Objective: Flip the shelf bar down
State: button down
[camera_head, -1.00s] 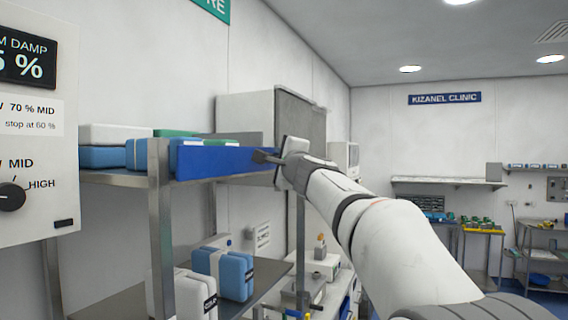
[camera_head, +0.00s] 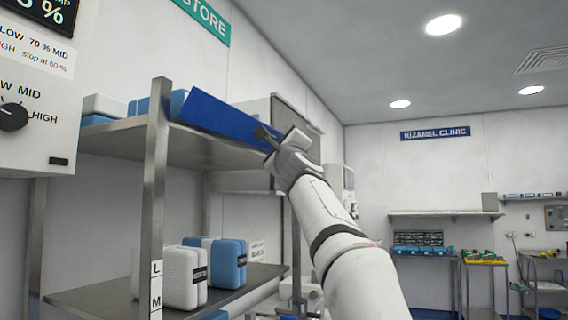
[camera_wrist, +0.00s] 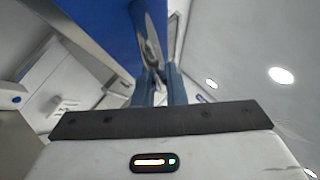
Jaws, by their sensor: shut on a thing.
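The shelf bar (camera_head: 222,119) is a long blue panel standing up along the front edge of the upper metal shelf, hiding part of what is behind it. It also shows large and close in the wrist view (camera_wrist: 104,28). My gripper (camera_head: 265,134) is at the bar's right end and shut on it. In the wrist view the fingers (camera_wrist: 158,82) are close together against the bar's edge; the exact contact is hard to see.
The upper shelf (camera_head: 125,145) carries blue and white packs (camera_head: 104,105) behind the bar. A steel post (camera_head: 156,190) stands at its left front. White and blue cases (camera_head: 183,275) are on the lower shelf (camera_head: 105,293). A control panel (camera_head: 32,120) hangs at the left.

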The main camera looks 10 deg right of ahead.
notch_tip(320, 180, down, 6)
jog(key=w+a+m+g+h, duration=0.1)
jog(key=m+g+h, duration=1.1)
jog(key=m+h, duration=1)
jog(key=shift+a+f+m+g, duration=0.25)
jog(key=shift+a+m+g, duration=0.15)
jog(key=shift+m, duration=4.6)
jog(key=c, duration=1.5)
grip_release()
jog(key=shift+f, duration=0.2)
